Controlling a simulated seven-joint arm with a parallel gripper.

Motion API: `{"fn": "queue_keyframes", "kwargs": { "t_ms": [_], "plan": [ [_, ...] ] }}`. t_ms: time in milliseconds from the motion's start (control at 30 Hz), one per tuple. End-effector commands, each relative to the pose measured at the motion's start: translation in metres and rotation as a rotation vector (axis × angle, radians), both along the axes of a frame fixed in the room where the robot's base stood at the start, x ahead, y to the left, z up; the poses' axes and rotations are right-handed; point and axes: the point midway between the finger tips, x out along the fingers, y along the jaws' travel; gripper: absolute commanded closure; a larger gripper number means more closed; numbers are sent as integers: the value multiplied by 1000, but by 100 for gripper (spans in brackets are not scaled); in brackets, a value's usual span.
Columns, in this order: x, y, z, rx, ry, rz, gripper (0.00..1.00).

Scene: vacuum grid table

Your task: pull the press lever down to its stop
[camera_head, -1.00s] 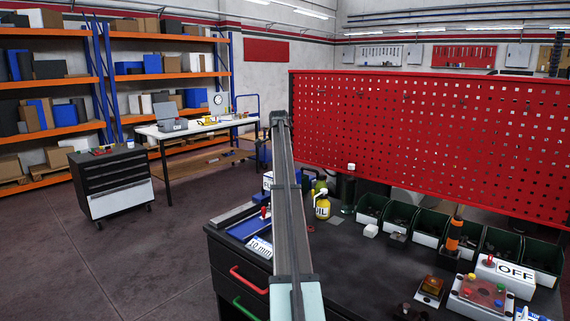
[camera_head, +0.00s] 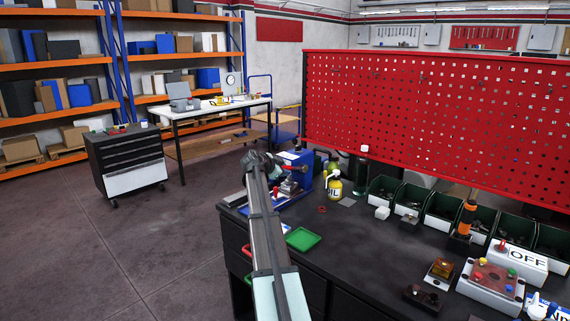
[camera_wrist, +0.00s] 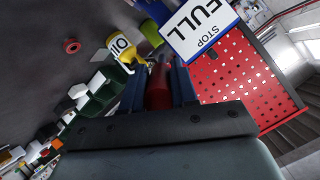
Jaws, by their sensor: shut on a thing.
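The blue press (camera_head: 298,178) stands at the back left of the dark bench, partly hidden behind my arm. Its white label shows at its top, and in the wrist view a white label (camera_wrist: 205,28) reads STOP and FULL. My gripper (camera_wrist: 158,72) is shut on the red lever grip (camera_wrist: 158,90), with one dark finger on each side. The lever's far end and its pivot are hidden or too small to tell. In the head view my arm's far end is at the press, and the fingers are not clear there.
A yellow oil bottle (camera_head: 334,187) stands just right of the press. A green tray (camera_head: 303,238) lies on the bench in front. Green bins (camera_head: 442,208) line the back below the red pegboard (camera_head: 430,115). The OFF box (camera_head: 518,259) is at the right.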

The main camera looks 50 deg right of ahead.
Motion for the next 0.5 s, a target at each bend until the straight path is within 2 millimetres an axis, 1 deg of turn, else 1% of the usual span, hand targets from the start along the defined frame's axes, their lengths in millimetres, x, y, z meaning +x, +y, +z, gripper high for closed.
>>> {"fn": "queue_keyframes", "kwargs": {
  "t_ms": [33,167,500],
  "plan": [
    [-2,3,-6,-23,5,0,100],
    [-2,4,-13,-75,5,-1,100],
    [-2,4,-20,-134,3,-3,100]
  ]
}}
